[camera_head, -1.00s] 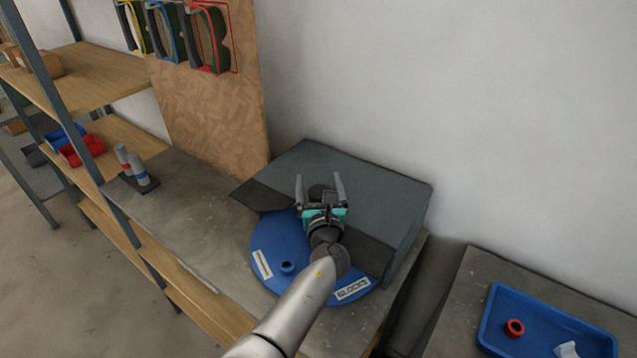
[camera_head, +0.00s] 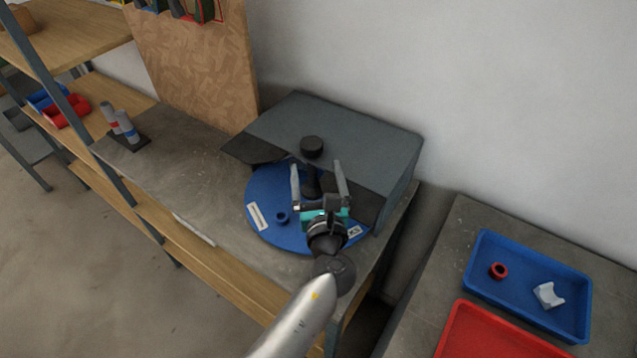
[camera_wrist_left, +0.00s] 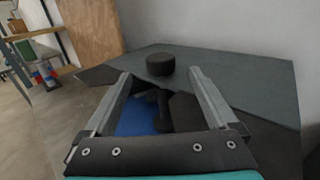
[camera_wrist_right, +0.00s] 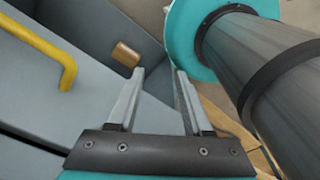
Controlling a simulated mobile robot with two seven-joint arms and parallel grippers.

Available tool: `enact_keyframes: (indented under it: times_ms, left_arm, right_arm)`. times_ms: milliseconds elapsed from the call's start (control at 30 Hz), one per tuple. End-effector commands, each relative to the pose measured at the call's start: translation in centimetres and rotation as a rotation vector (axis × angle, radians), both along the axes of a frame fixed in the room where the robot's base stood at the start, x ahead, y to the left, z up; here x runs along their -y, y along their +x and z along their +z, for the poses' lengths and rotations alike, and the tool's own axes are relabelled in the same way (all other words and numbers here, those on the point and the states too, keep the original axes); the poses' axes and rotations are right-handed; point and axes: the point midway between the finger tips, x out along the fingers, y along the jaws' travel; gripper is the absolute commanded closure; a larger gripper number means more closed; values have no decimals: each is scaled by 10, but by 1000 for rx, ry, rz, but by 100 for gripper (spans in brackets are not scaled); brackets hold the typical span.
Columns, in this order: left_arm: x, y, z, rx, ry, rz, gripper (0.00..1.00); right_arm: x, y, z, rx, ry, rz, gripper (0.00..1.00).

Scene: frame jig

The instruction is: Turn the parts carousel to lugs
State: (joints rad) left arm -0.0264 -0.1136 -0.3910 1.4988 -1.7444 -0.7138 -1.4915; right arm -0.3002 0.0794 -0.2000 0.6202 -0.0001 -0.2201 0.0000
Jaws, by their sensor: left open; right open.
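The parts carousel (camera_head: 262,186) is a blue disc partly under a grey hood. One white label (camera_head: 258,216) is too small to read; another (camera_head: 354,232), at the front right, is partly covered by my gripper and ends in "KS". A small blue knob (camera_head: 282,217) stands on the disc. A dark post with a round black cap (camera_head: 312,147) rises at the hood's front edge. My left gripper (camera_head: 317,167) is open and empty, its fingers pointing toward the post; the cap (camera_wrist_left: 160,65) shows ahead between the fingertips. My right gripper (camera_wrist_right: 160,72) is open and empty, away from the carousel.
The grey hood (camera_head: 350,130) stands against the wall. A dark stand with grey cylinders (camera_head: 125,130) is at the bench's left. A blue tray (camera_head: 480,255) with a red ring and a pale part, and a red tray (camera_head: 470,325), lie on the right bench. A yellow bar (camera_wrist_right: 62,60) shows near my right gripper.

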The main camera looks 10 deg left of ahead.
Motion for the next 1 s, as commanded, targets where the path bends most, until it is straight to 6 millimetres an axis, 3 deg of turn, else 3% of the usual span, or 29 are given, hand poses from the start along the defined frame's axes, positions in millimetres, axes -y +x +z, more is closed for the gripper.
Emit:
enact_keyframes:
  times_ms: [233,667,767,1000]
  left_arm:
    - [9,-27,0,0,0,0,8]
    - [9,-30,0,0,1,0,7]
    - [3,-30,-6,-9,0,-11,7]
    - [-27,-30,-28,-49,-6,-132,7]
  right_arm:
    - [0,0,-2,0,0,0,50]
    - [0,0,-2,0,0,0,50]
    - [0,0,-8,0,0,0,50]
    - [1,0,-43,0,-1,0,50]
